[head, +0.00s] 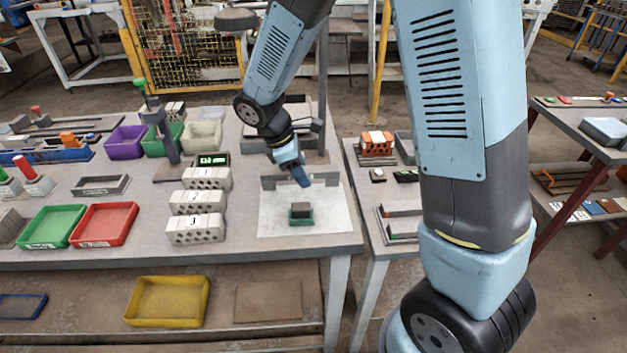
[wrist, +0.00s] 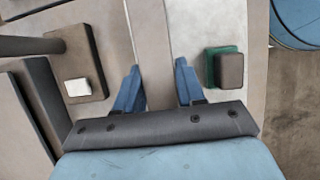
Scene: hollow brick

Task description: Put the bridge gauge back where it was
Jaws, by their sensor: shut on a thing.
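The bridge gauge, a grey bar with short end legs, shows in the head view (head: 269,183) at the back of a pale mat (head: 333,216). My gripper (head: 297,176) reaches down onto the middle of the bar. In the wrist view, the blue fingers of my gripper (wrist: 157,92) are on both sides of the bar (wrist: 152,45) and shut on it. My gripper hides the bar's middle in the head view. I cannot tell whether its legs touch the mat. A green holder with a brown block (head: 301,211) sits on the mat in front of the gauge.
Numbered hollow bricks (head: 197,229) stand left of the mat. Green (head: 52,227) and red (head: 104,225) trays lie further left. A post rises behind the mat; its brown base (wrist: 90,65) shows in the wrist view. A second table with parts stands at the right.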

